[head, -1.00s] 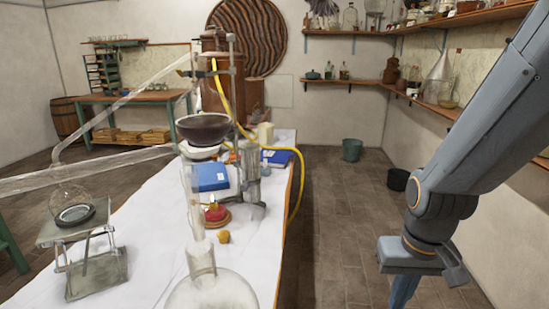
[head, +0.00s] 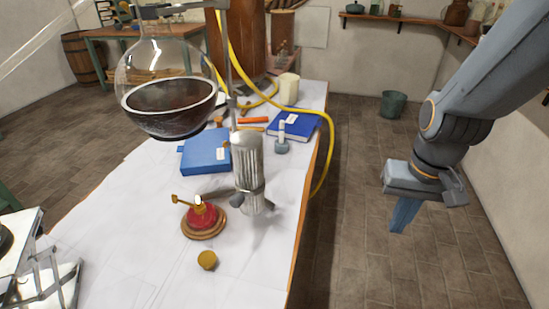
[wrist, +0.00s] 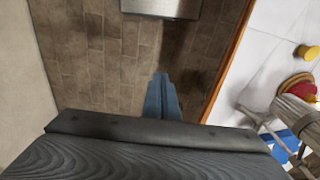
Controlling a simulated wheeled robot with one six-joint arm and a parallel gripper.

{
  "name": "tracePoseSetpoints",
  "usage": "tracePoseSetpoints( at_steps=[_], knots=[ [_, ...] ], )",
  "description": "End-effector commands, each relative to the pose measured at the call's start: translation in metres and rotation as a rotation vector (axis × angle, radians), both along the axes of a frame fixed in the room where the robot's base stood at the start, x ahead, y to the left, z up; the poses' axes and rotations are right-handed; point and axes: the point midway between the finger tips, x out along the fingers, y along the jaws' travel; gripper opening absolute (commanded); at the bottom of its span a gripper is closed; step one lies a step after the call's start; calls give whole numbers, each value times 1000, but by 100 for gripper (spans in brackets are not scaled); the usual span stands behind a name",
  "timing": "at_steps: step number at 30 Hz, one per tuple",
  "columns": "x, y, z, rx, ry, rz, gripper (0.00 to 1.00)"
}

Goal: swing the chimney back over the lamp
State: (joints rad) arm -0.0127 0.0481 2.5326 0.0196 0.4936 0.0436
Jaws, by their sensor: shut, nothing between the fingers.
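The lamp (head: 203,218), small and red with a brass fitting on a round wooden base, stands on the white-covered table in the head view. A ribbed grey metal cylinder (head: 247,160), apparently the chimney, is upright just to its right and behind, beside the lamp and not over it. The lamp shows at the right edge of the wrist view (wrist: 297,88), with a grey part that may be the chimney's below it. My gripper (head: 401,216) is shut and empty, pointing down over the floor to the right of the table. Its blue fingers show in the wrist view (wrist: 161,92).
A round glass flask (head: 165,85) with dark liquid hangs behind and above the lamp. A yellow-brown cap (head: 207,260) lies in front. Blue books (head: 205,151) lie behind. A yellow hose (head: 325,165) hangs along the table's right edge. The floor to the right is clear.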

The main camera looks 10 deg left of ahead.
Motion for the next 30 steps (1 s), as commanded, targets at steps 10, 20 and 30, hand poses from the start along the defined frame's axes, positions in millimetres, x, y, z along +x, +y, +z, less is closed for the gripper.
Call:
tracePoseSetpoints(
  at_steps=[10, 20, 30],
  knots=[
    [95, 121, 59, 173, 200, -634, 0],
    [124, 212, 104, 232, 399, -974, 0],
    [114, 230, 62, 229, 410, -987, 0]
  ],
)
